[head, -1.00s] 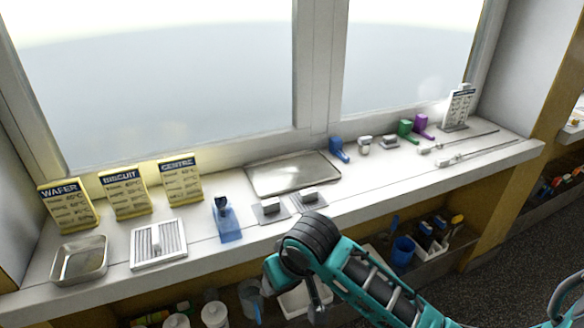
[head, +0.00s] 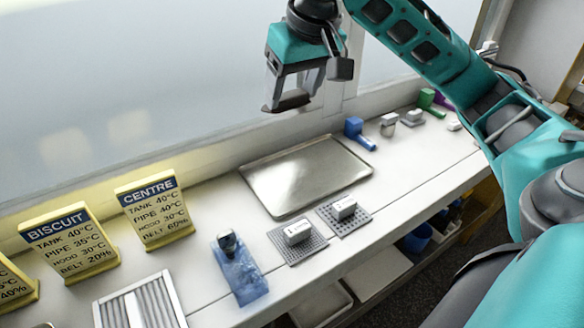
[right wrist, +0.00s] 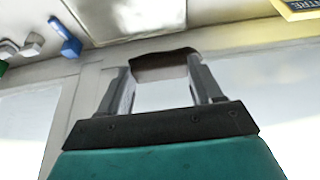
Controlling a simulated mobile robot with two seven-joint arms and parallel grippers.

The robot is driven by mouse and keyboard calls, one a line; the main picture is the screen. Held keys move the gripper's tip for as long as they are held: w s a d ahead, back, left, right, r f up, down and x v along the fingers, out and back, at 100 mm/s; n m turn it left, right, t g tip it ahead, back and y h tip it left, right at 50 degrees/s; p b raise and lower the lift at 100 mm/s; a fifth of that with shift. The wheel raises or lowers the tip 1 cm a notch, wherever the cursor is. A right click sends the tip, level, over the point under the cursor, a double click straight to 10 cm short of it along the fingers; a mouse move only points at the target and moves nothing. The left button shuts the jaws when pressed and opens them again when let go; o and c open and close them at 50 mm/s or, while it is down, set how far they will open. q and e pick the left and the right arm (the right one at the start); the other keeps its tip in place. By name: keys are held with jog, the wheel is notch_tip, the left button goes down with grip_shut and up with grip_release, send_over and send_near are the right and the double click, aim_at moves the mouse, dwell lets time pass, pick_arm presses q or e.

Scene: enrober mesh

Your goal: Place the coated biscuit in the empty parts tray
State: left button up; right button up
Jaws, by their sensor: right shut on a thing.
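The coated biscuit, a dark brown slab, shows between the fingertips in the right wrist view (right wrist: 165,62) and as a dark strip in the head view (head: 287,104). My right gripper (head: 290,98) is shut on it, held high in the air above and behind the sill, in front of the window. A wide, shallow metal tray (head: 262,178) lies empty on the sill below; part of it shows in the right wrist view (right wrist: 100,30). I cannot tell whether this is the parts tray. My left gripper is not in view.
Two perforated pads with white blocks (head: 298,231) (head: 344,208) and a blue holder (head: 239,272) stand in front of the tray. Yellow signs (head: 153,212), a ribbed rack (head: 140,305) and a blue item (head: 357,132) flank it.

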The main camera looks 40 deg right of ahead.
jog(key=b, duration=0.4)
send_over(290, 189)
jog(key=s, duration=0.2)
jog(key=f, duration=1.4)
jog(key=shift+w+f, duration=0.15)
jog(key=shift+w, duration=0.1)
jog(key=shift+f+b, duration=0.3)
jog(key=shift+f, duration=0.2)
notch_tip(290, 189, down, 4)
jog(key=shift+f+b, duration=0.1)
jog(key=shift+b, duration=0.6)
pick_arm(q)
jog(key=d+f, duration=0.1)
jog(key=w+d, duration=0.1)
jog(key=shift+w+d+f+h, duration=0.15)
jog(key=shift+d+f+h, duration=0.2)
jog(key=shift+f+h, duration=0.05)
pick_arm(e)
jog(key=o, duration=0.7)
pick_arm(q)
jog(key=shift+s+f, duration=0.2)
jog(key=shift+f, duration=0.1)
pick_arm(e)
jog(key=shift+o, duration=0.5)
